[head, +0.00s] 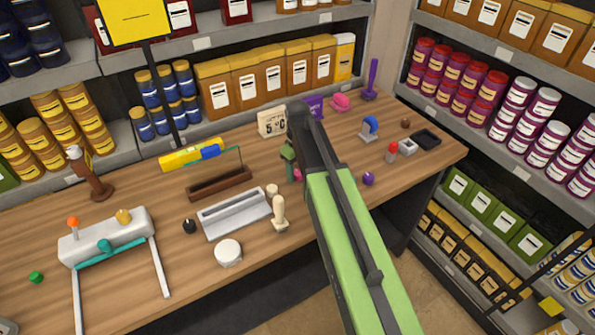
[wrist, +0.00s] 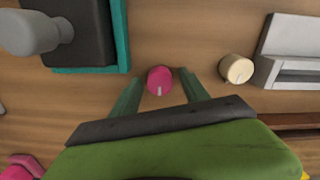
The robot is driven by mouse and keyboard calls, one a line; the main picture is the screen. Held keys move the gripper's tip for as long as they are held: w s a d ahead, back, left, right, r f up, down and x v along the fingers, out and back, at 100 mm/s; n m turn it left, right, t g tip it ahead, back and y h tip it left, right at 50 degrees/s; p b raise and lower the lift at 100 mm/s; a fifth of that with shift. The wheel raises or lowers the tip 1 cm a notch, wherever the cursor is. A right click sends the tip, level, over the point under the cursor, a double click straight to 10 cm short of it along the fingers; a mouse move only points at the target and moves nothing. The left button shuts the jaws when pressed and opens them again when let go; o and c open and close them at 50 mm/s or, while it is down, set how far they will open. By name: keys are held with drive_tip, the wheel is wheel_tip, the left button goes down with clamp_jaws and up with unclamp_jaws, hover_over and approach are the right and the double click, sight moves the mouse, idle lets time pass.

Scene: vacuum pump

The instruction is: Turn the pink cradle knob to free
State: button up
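The pink knob (wrist: 160,80) is round with a pale mark on its face, which points toward my gripper in the wrist view. My gripper (wrist: 158,76) is open, with one green finger on each side of the knob and small gaps showing. I cannot tell whether the fingertips are level with the knob or above it. In the head view a small bit of pink (head: 297,174) shows beside my green fingers (head: 289,158). My arm hides part of that area. A light grey cradle (head: 235,212) stands to the left; its end also shows in the wrist view (wrist: 290,45).
A cream knob (wrist: 237,69) sits right of the pink one in the wrist view. A dark block with teal edging (wrist: 122,40) and a grey post (wrist: 35,33) is at upper left. A brown rack (head: 220,183) and cream stamp-like piece (head: 279,212) stand nearby.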

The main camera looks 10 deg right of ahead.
sight(298, 172)
drive_tip(key=shift+r, duration=0.1)
wheel_tip(298, 172, up, 17)
drive_tip(key=p, duration=1.7)
drive_tip(key=shift+r, duration=0.1)
